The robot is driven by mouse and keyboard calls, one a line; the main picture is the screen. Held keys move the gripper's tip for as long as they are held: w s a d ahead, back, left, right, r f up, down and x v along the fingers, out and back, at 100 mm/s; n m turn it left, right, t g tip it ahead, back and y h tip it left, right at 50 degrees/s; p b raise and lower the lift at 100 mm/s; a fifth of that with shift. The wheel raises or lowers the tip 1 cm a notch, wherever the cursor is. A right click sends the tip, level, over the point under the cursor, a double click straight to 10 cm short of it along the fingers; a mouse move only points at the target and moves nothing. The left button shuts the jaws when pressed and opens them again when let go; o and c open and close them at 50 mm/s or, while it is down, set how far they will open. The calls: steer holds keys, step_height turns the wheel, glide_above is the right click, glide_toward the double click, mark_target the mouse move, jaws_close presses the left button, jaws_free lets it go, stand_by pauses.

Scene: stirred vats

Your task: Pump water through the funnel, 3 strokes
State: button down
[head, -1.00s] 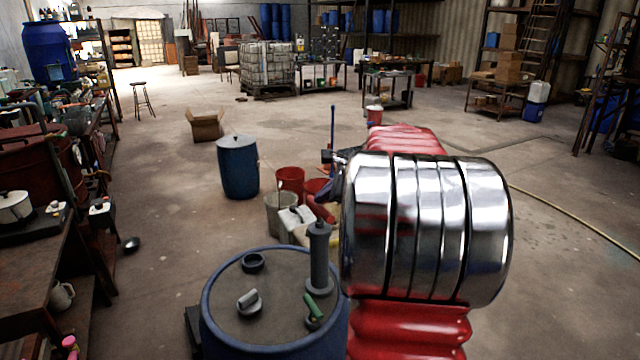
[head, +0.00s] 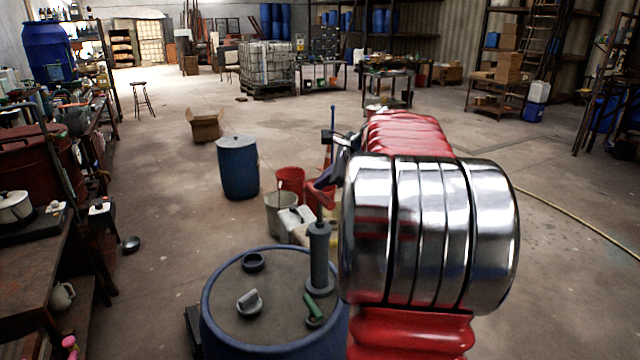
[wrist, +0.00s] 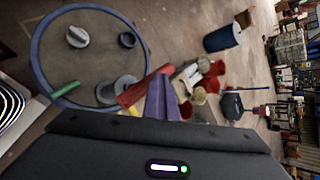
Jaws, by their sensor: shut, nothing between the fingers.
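A blue drum (head: 206,318) with a dark top stands in the near foreground. A grey upright pump (head: 319,262) rises from the right of its top and also shows in the wrist view (wrist: 118,90). A green spout-like piece (head: 312,305) sits beside its base. A short dark ring (head: 252,262), possibly the funnel, and a grey cap with a raised grip (head: 249,301) are on the top. My gripper (head: 322,192) is shut and empty, just above and behind the pump's top. Its fingers (wrist: 155,98) are beside the pump in the wrist view; contact is unclear.
Behind the drum are a red bucket (head: 290,180), a pale bucket (head: 280,212) and white containers (head: 297,224). A smaller blue drum (head: 238,168) stands farther back. A cluttered bench (head: 30,258) lines the left. Open floor lies around the stool (head: 142,100) and cardboard box (head: 205,126).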

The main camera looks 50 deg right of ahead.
mark_target(323, 193)
steer(key=shift+r, duration=1)
steer(key=shift+r, duration=2.9)
steer(key=s+a+f+n+g+y, duration=0.15)
steer(key=a+n, duration=0.45)
steer(key=a, duration=0.7)
steer(key=s+a+f+n+g, duration=0.1)
steer(key=s+a+f+n, duration=0.15)
steer(key=a+n, duration=0.75)
steer(key=s+a+f+n, duration=0.6)
steer(key=s+a, duration=0.1)
steer(key=a, duration=0.2)
steer(key=s+a+f+n+g, duration=0.1)
steer(key=s+a+f+n, duration=0.5)
steer(key=s+a, duration=0.2)
steer(key=shift+s+a+f, duration=0.15)
steer(key=shift+a+f, duration=0.25)
steer(key=shift+a, duration=0.85)
